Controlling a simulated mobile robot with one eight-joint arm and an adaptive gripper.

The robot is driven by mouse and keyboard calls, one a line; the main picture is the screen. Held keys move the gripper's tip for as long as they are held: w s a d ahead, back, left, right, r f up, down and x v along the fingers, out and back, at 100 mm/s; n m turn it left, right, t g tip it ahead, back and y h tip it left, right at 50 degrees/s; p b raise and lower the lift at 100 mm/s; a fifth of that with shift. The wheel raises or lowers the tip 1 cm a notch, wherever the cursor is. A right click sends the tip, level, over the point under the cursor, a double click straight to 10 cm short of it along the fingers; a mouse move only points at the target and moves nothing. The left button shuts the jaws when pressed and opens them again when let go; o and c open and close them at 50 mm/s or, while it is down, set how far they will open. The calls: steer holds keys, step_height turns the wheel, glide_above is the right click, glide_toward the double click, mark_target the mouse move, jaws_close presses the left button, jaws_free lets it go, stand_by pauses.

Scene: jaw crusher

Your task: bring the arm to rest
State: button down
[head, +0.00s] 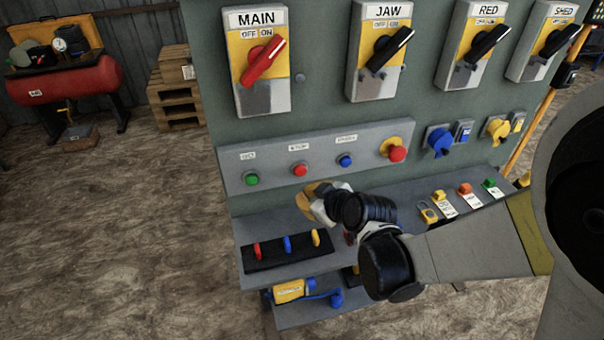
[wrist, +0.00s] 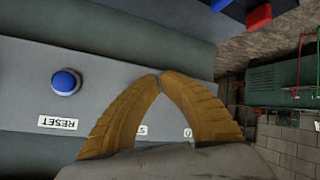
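My arm reaches in from the right in the head view. My gripper (head: 308,197) is in front of the grey control panel (head: 240,135), just below its row of push buttons and above the shelf. In the wrist view the tan ribbed fingers of my gripper (wrist: 160,75) meet at their tips, with nothing seen between them. A blue button (wrist: 66,82) with a RESET label (wrist: 58,123) is left of the fingers in that view. Whether the fingers touch the panel I cannot tell.
The button strip carries a green button (head: 251,179), a red button (head: 300,170) and a red mushroom button (head: 397,153). Above are the MAIN switch (head: 263,62) and JAW switch (head: 389,48). A black rack (head: 262,264) lies on the shelf below. Floor is open at left.

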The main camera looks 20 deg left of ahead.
stand_by(0.4)
steer(key=s+d+r+m+h, duration=0.1)
steer(key=d+r+m+h, duration=0.3)
steer(key=d, duration=0.6)
steer(key=s+d+r+m+h, duration=0.2)
steer(key=s+d+m, duration=0.2)
steer(key=s+d, duration=0.4)
steer(key=s+d+r+m+h, duration=0.2)
steer(key=s+d+m, duration=0.3)
steer(key=d, duration=1)
steer(key=s+r, duration=0.1)
steer(key=s, duration=0.2)
steer(key=shift+s+d+r+g, duration=0.15)
steer(key=shift+d+r+g, duration=0.1)
steer(key=shift+d+g, duration=0.05)
